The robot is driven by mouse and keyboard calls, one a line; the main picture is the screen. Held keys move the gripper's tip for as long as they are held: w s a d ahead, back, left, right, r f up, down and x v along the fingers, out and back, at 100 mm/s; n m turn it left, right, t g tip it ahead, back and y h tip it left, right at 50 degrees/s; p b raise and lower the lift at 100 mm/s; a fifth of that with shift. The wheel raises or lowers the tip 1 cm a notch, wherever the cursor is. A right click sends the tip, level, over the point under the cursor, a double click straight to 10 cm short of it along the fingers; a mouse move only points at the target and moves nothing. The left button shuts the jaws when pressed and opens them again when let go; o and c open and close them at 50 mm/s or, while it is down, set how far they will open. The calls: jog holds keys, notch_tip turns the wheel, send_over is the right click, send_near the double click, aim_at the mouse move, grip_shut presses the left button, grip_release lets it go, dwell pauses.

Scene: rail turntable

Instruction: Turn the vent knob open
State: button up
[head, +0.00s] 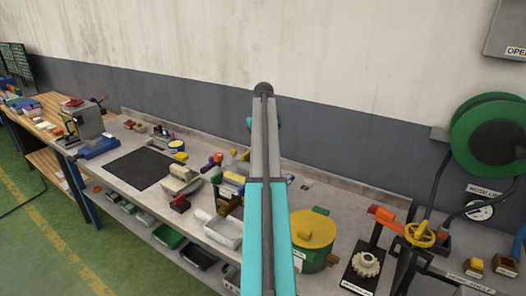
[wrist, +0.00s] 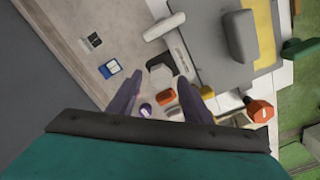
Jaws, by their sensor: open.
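My gripper (wrist: 163,100) is open in the wrist view, with its two dark purple fingers apart and nothing held between them. It hangs above a bench top with small parts. I cannot tell for certain which thing is the vent knob. An orange faceted knob-like piece (wrist: 260,111) lies to the right of the fingers, clear of them. In the head view, a yellow handwheel (head: 419,234) stands at the right, and a green drum (head: 322,258) has a yellow lid with a raised grip. My arm hides the bench middle and my gripper there.
The grey bench (head: 120,135) carries a black mat (head: 138,169) and several small tools. A gear (head: 366,264) stands on a black base at the right. A green hose reel (head: 490,135) hangs on the wall. In the wrist view, a blue box (wrist: 109,68) lies on the bench.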

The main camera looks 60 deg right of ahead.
jog(key=shift+r, duration=0.1)
jog(key=shift+r+p, duration=1.9)
jog(key=shift+r, duration=1.8)
